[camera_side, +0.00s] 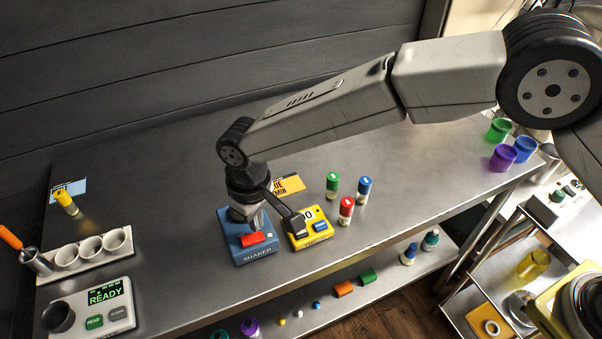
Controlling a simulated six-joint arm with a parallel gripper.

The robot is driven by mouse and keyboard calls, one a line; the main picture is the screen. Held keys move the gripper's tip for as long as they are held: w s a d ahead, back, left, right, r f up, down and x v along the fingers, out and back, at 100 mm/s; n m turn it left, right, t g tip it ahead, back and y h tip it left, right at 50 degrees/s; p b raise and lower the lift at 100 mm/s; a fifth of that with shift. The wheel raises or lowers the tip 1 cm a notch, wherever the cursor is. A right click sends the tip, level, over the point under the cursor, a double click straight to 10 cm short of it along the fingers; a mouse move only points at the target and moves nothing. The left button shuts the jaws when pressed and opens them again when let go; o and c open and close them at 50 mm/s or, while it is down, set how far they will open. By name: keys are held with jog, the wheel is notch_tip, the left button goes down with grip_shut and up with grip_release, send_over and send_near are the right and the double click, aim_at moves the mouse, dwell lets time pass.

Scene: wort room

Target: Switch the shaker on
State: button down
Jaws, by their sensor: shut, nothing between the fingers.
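The shaker (266,251) is a blue box with a red switch (253,240) and the label SHAKER on its front. It stands near the front edge of the steel bench. My gripper (254,226) points down over the shaker, right behind the red switch. Its fingers are shut and empty. Whether the fingertips touch the switch cannot be told from this view. The gripper and wrist hide the back part of the shaker.
A yellow device (312,239) with a blue button stands close right of the shaker. Green (333,185), blue (364,189) and red (346,210) capped vials stand further right. A READY reader (118,309) and a cup rack (95,262) stand left. The bench between rack and shaker is clear.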

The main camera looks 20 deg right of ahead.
aim_at(261, 234)
jog(key=shift+r, duration=2.15)
jog(key=shift+w+d, duration=0.1)
jog(key=shift+d, duration=0.15)
jog(key=d+r+m+t, duration=0.1)
jog(key=d+r+m, duration=0.15)
jog(key=d, duration=1.85)
jog(key=s+d+f+m+t, duration=0.1)
jog(key=s+d+f+m, duration=0.1)
jog(key=s+d, duration=1.1)
jog(key=d+m, duration=0.1)
jog(key=d, duration=0.2)
jog(key=shift+d+t, duration=0.25)
jog(key=shift+t, duration=0.05)
